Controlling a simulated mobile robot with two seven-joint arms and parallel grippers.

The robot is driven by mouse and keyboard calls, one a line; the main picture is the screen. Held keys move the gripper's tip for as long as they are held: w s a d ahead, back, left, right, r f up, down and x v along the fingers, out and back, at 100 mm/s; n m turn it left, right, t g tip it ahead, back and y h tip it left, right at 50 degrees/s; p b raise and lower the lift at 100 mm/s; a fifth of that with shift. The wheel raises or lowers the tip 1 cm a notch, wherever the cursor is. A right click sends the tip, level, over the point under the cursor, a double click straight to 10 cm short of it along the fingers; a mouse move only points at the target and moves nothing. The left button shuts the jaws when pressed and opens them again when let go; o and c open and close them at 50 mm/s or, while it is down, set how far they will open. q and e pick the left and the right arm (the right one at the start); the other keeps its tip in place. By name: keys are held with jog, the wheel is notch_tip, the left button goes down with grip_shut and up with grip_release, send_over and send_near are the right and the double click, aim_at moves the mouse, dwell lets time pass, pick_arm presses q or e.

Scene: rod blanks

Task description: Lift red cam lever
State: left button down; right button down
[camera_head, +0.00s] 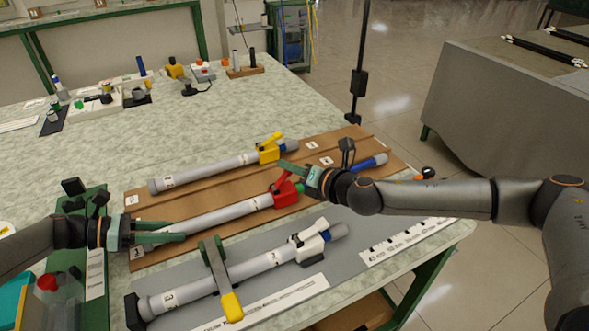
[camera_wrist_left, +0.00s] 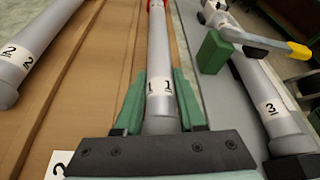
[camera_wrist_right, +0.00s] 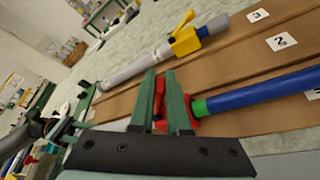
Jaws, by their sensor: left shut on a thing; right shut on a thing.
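The grey rod labelled 1 (camera_head: 230,213) lies on the brown board, with a red clamp (camera_head: 286,193) and red cam lever (camera_head: 280,177) near its right end. A blue rod with a green ring (camera_wrist_right: 245,97) continues from the red clamp. My left gripper (camera_head: 178,232) is shut on the grey rod near its left end; in the left wrist view its green fingers flank the rod (camera_wrist_left: 160,70). My right gripper (camera_head: 290,167) is at the red lever; in the right wrist view its fingers (camera_wrist_right: 165,105) are close around a red part, mostly hidden between them.
Rod 2 (camera_head: 205,173) with a yellow clamp (camera_head: 270,151) lies behind on the brown board (camera_head: 330,150). Small tools stand at the table's back.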

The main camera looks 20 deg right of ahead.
aim_at(274, 188)
jog(key=a+n+h, duration=0.1)
jog(key=a+r+n+h, duration=0.1)
jog(key=n, duration=0.1)
jog(key=shift+s+a+r, duration=0.1)
jog(key=shift+a+r, duration=0.1)
jog(key=shift+a, duration=0.05)
jog(key=shift+a+r+n+h, duration=0.1)
jog(key=shift+a+n+h, duration=0.8)
jog(key=shift+n, duration=0.4)
jog(key=c, duration=0.9)
grip_release()
jog(key=shift+s, duration=0.1)
jog(key=v, duration=1.2)
jog(key=shift+r, duration=0.1)
